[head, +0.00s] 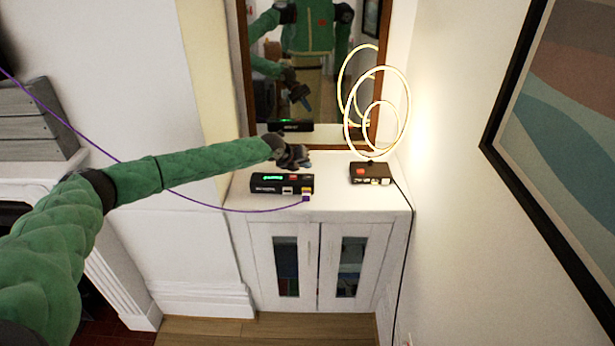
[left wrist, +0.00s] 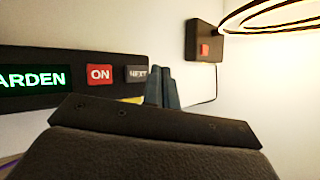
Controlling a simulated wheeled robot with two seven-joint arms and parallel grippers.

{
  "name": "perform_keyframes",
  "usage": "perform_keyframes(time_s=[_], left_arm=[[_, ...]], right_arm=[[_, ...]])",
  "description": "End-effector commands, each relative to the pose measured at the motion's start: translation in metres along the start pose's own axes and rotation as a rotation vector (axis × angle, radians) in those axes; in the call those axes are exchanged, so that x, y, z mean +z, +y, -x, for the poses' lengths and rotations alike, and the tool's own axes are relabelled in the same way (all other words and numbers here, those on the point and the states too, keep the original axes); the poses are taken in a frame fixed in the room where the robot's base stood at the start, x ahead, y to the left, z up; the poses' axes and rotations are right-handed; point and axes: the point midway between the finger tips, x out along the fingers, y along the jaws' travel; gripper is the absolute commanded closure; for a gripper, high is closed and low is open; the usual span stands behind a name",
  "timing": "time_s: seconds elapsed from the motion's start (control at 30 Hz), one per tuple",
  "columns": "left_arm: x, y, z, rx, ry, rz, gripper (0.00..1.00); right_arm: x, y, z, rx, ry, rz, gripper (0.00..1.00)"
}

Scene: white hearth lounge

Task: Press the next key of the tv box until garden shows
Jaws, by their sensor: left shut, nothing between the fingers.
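The tv box (head: 262,185) is a black box on top of the white cabinet in the head view. Its lit green display (left wrist: 34,79) reads "ARDEN" in the left wrist view, with the first part cut off at the left edge. Right of the display are a red ON key (left wrist: 100,74) and a grey NEXT key (left wrist: 136,73). My left gripper (head: 297,161) is shut and empty, just above the box. In the left wrist view its fingertips (left wrist: 160,72) overlap the right end of the NEXT key; I cannot tell whether they touch it. My right gripper is out of view.
A second dark box with a red key (head: 358,172) stands to the right, by a glowing ring lamp (head: 404,108). A purple cable (head: 230,209) runs to the tv box's front. A mirror (head: 340,125) stands behind the white cabinet (head: 315,231).

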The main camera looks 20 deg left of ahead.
Motion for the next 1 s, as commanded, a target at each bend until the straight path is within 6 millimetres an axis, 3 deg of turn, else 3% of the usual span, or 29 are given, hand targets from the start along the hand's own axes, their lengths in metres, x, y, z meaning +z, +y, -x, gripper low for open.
perform_keyframes(time_s=[0.33, 1.0], left_arm=[[0.014, -0.013, 0.019, 0.000, -0.001, 0.000, 1.00], [0.014, -0.014, 0.019, 0.000, 0.000, 0.000, 1.00]], right_arm=[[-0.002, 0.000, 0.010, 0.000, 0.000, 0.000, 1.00], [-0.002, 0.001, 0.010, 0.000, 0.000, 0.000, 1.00]])
